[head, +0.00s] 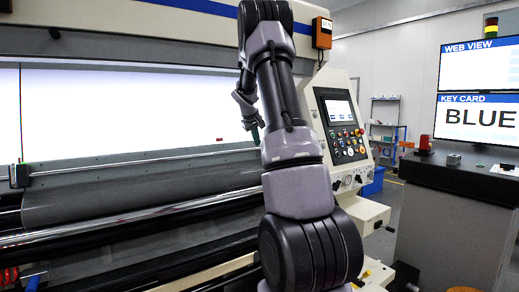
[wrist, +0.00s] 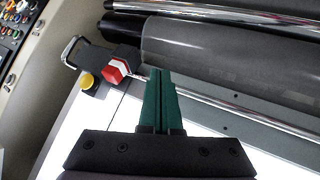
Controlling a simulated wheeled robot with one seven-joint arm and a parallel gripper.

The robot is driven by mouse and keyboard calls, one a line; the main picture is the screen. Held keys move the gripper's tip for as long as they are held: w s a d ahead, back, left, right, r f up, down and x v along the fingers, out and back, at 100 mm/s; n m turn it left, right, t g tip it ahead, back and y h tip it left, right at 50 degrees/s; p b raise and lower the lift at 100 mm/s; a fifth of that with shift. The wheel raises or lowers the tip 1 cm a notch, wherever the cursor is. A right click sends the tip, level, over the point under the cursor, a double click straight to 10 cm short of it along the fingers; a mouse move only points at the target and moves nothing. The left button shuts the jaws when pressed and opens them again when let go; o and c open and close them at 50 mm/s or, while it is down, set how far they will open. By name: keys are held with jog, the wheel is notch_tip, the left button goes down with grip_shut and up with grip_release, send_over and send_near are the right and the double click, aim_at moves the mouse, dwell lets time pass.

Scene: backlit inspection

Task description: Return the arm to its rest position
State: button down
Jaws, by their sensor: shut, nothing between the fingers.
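My arm rises through the middle of the head view and bends over toward the machine. My gripper (wrist: 160,73) shows in the wrist view as two green fingers lying side by side with no object between them; it is shut. In the head view only a small green part of my gripper (head: 256,134) shows beside the arm, in front of the machine; the arm's own links hide the rest. In the wrist view the fingers point toward a grey roller (wrist: 220,55); I cannot tell the gap between them.
The bright backlit panel (head: 120,110) fills the left, with rollers below. A control panel (head: 342,125) stands close right of my arm. A red-and-white block (wrist: 115,72) and a yellow knob (wrist: 87,80) are near the fingers. A dark desk (head: 455,185) with screens is farther right.

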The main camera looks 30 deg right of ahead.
jog(key=s+a+r+m+y, duration=0.1)
jog(key=s+a+r, duration=0.2)
jog(key=s+a, duration=0.3)
jog(key=s+a+r+t+y, duration=0.1)
jog(key=s+a+r, duration=0.2)
jog(key=s+a, duration=0.25)
jog(key=s+a+r+m+y, duration=0.1)
jog(key=s+a+r+y, duration=0.1)
jog(key=s+a+r, duration=0.35)
jog(key=s+a+f+y, duration=0.1)
jog(key=s+a+f, duration=0.1)
jog(key=s+a, duration=0.6)
jog(key=s+a+f+m+t+y, duration=0.1)
jog(key=s+a+f+y, duration=0.1)
jog(key=s+a, duration=0.5)
jog(key=s+f, duration=0.1)
jog(key=s, duration=0.5)
jog(key=shift+a+y, duration=0.3)
jog(key=shift+a, duration=0.05)
